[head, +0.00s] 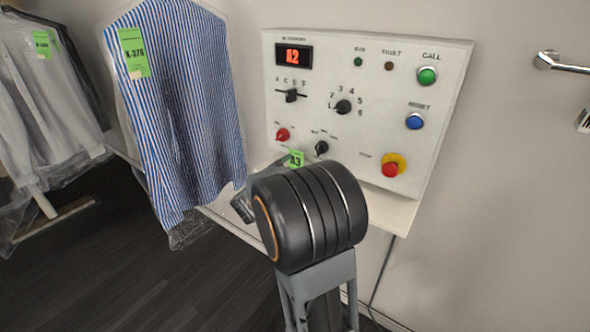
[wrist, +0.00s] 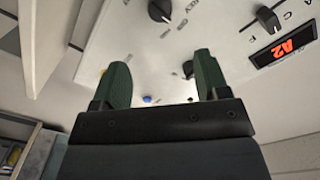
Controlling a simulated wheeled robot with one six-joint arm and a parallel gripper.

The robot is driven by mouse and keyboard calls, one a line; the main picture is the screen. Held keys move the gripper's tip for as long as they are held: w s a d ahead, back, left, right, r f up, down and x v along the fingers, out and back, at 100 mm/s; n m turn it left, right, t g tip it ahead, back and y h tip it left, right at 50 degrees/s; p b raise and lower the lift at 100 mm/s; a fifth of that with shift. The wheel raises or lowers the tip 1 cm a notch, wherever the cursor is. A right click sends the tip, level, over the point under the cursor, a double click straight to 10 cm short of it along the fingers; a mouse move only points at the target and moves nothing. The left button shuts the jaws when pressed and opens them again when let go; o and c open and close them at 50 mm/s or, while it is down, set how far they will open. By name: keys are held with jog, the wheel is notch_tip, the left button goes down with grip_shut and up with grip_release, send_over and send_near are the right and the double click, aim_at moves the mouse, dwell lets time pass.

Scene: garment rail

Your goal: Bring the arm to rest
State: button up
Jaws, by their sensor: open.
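My gripper (wrist: 160,78) shows in the wrist view, with two dark green fingers spread apart and nothing between them. Its fingers point towards the white control panel (wrist: 130,45), and I see no contact with any knob. In the head view, the black arm joint of mine stands in front of the panel's lower left (head: 310,105) and hides most of the gripper.
The panel has a red display (head: 293,55), several knobs, a blue button (head: 414,121) and a red stop button (head: 390,169). A bagged striped shirt (head: 185,100) hangs close at left, with more bagged garments (head: 45,100) beyond. A wall rail (head: 565,65) is at right.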

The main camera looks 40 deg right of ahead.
dwell(0.3)
jog(key=w+a+f+n+t+y, duration=0.6)
jog(key=w+a+n+y, duration=0.1)
jog(key=n+y, duration=0.1)
jog(key=s+a+f+n+y+p, duration=0.1)
jog(key=a+f+n+y, duration=0.1)
jog(key=a+n+y, duration=0.5)
jog(key=s+a+n+g+y+p, duration=0.25)
jog(key=s+a+n+g, duration=0.2)
jog(key=s+a, duration=0.55)
jog(key=s+a+r+n+g+p, duration=0.1)
jog(key=s+a+r+n+g, duration=0.1)
jog(key=s+r, duration=0.4)
jog(key=shift+s+n+p, duration=0.3)
jog(key=shift+s+n, duration=0.55)
jog(key=shift+s, duration=0.95)
jog(key=shift+r, duration=0.1)
